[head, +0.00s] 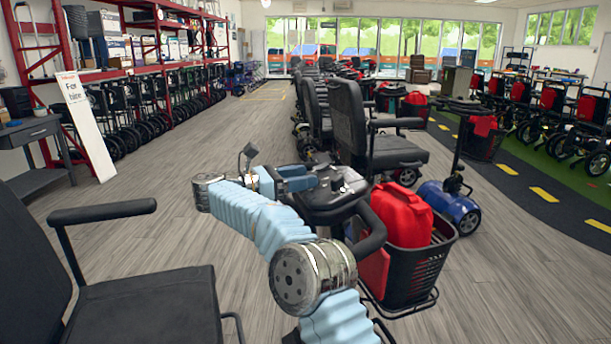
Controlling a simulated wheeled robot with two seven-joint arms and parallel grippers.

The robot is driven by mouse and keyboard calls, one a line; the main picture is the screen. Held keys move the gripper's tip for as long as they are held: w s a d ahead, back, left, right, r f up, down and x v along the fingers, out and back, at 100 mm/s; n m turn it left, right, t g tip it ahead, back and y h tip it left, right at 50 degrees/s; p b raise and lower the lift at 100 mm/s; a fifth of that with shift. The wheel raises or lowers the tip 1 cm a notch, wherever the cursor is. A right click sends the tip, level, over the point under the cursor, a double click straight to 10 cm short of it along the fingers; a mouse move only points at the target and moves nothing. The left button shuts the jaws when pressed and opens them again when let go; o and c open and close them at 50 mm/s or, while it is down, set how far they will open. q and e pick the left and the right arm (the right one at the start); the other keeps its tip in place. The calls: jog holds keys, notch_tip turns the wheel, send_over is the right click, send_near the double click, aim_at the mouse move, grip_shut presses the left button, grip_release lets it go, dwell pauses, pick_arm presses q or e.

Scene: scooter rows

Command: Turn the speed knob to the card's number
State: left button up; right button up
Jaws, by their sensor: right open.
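The scooter's dark control console (335,192) is near the middle of the head view, on top of the tiller. Small light and dark parts show on its face, but I cannot make out the speed knob or its marks. No card with a readable number shows. My left gripper is out of view.
A black loop handlebar (373,238) and a black basket (418,275) with a red bag (402,214) are right of my arm. A black seat (150,305) with an armrest fills the lower left. More scooter seats (350,125) stand behind. Wood floor at left is clear.

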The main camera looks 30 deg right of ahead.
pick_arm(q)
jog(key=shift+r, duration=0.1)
pick_arm(e)
jog(key=shift+s+d, duration=0.1)
jog(key=shift+d, duration=0.7)
